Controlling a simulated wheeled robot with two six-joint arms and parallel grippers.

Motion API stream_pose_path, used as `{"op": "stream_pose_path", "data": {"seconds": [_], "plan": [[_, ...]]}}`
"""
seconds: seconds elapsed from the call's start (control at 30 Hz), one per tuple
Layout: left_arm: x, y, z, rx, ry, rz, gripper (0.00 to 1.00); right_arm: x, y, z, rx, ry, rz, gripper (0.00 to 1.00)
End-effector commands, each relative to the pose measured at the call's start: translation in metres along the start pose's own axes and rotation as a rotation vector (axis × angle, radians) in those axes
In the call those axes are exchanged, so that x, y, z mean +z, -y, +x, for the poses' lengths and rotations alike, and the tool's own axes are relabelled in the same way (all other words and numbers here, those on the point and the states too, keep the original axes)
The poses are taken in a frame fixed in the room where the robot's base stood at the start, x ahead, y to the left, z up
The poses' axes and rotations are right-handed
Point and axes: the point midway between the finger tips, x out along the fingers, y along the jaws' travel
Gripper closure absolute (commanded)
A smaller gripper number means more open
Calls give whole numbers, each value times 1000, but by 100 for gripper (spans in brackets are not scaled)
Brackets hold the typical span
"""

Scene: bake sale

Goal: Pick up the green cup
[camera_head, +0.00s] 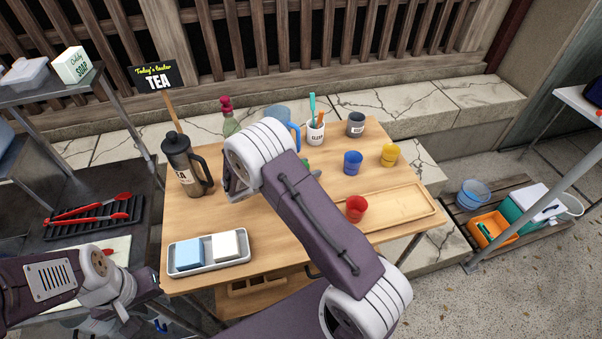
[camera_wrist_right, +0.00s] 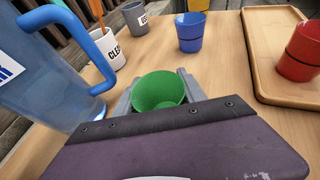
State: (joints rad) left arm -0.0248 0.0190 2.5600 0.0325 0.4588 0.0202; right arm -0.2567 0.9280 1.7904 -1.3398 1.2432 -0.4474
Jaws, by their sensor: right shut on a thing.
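The green cup (camera_wrist_right: 159,92) stands between the two fingers of my right gripper (camera_wrist_right: 160,88) in the right wrist view, its open mouth facing up toward the camera. The fingers touch its sides and are shut on it. In the head view my right arm hides most of the cup; only a bit of green (camera_head: 306,166) shows beside the arm. I cannot tell whether the cup rests on the table. My left gripper (camera_head: 143,318) is low at the left in the head view, away from the cup, and its fingers are not clear.
A blue-handled pitcher (camera_wrist_right: 55,65) stands close left of the cup. A blue cup (camera_head: 352,162), a yellow cup (camera_head: 390,155), and a grey cup (camera_head: 355,125) stand beyond. A red cup (camera_head: 356,208) is on the wooden tray (camera_head: 405,205). A French press (camera_head: 180,160) stands left.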

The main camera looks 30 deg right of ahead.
Motion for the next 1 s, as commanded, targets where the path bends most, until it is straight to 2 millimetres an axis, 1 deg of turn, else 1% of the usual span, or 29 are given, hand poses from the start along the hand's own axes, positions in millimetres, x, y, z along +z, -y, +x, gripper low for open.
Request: {"op": "stream_pose_path", "data": {"seconds": [0.13,0.23,0.37,0.43,0.8,0.9,1.0], "plan": [[0,0,0,0,0,0,64,2,0,-1,0,0,1,91],[0,0,-1,0,0,0,64,10,0,-4,1,-1,3,91],[0,0,-3,0,0,0,64,29,-1,-12,2,0,4,91],[0,0,-4,0,0,0,64,42,0,-18,1,0,5,91],[-1,0,-6,0,0,0,64,83,86,-44,2,-1,1,91],[-1,0,-8,0,0,0,64,91,102,-49,2,0,1,91],[-1,0,-8,0,0,0,64,96,111,-52,2,0,1,91]]}}
